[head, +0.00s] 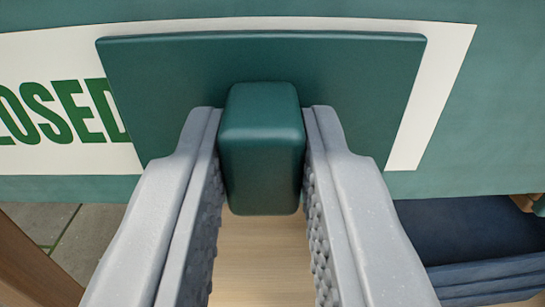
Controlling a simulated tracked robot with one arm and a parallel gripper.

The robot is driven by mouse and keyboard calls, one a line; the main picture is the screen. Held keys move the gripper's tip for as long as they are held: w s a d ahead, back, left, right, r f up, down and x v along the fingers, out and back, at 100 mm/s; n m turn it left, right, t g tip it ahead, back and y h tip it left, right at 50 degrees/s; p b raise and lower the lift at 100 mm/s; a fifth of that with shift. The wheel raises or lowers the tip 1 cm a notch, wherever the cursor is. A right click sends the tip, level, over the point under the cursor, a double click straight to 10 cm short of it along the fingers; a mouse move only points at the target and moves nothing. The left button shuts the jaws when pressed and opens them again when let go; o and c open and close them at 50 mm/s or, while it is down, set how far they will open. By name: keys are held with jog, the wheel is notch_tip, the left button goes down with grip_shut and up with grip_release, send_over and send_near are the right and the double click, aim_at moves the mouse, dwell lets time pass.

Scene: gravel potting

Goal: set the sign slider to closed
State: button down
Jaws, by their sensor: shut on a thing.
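The sign is a white panel (60,62) on a green board (490,130). Green letters "LOSED" (60,112) show at its left, with the start of the word cut off by the picture edge. The dark green slider plate (265,60) covers the panel's right part, leaving a white strip at its right. Any lettering behind the plate is hidden. The slider's block-shaped knob (262,140) sticks out towards me. My gripper (262,150) is shut on this knob, with one grey ridged finger on each side.
A dark blue container (475,235) is at the lower right, below the board. A pale wooden surface (262,260) shows between my fingers. Grey paving (40,220) and a brown wooden piece (30,260) are at the lower left.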

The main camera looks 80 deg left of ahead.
jog(key=shift+w+d+r+p, duration=0.1)
jog(key=shift+w+d+p, duration=0.1)
jog(key=shift+w, duration=0.35)
jog(key=shift+w+d+r+p, duration=0.1)
jog(key=shift+w+p, duration=0.05)
jog(key=shift+w, duration=0.35)
jog(key=c, duration=1.3)
grip_release()
jog(key=shift+w+f, duration=0.1)
jog(key=shift+w, duration=0.1)
jog(key=shift+s, duration=0.1)
jog(key=p+v, duration=0.1)
jog(key=v, duration=1.2)
jog(key=shift+s+d, duration=0.15)
jog(key=shift+d, duration=0.15)
